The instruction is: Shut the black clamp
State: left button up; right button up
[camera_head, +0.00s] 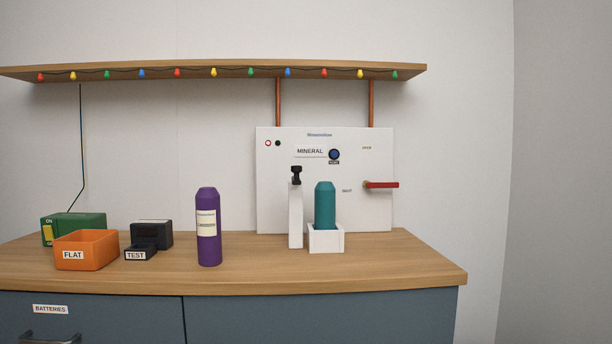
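A small black part (296,175), which looks like the clamp, sits on top of a narrow white post (295,218) in front of the white panel. Whether it is open or shut is too small to tell. A teal bottle (325,205) stands upright in a white holder (326,239) just right of the post. The black part is above and left of the bottle's top, apart from it in the picture. Neither of my grippers is in view.
The white panel (380,215) has a red lever (382,185) and a blue button (334,154). A purple bottle (208,228), orange bin (87,250), black tester (150,236) and green box (80,226) stand on the wooden counter (420,265). A shelf with lights (215,69) overhangs.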

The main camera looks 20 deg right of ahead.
aim_at(296, 180)
jog(key=i+l, duration=0.6)
jog(key=l, duration=0.25)
jog(key=i+l, duration=0.3)
jog(key=j, duration=0.5)
jog(key=k+j, duration=0.15)
jog(key=j, duration=0.9)
jog(key=k, duration=0.05)
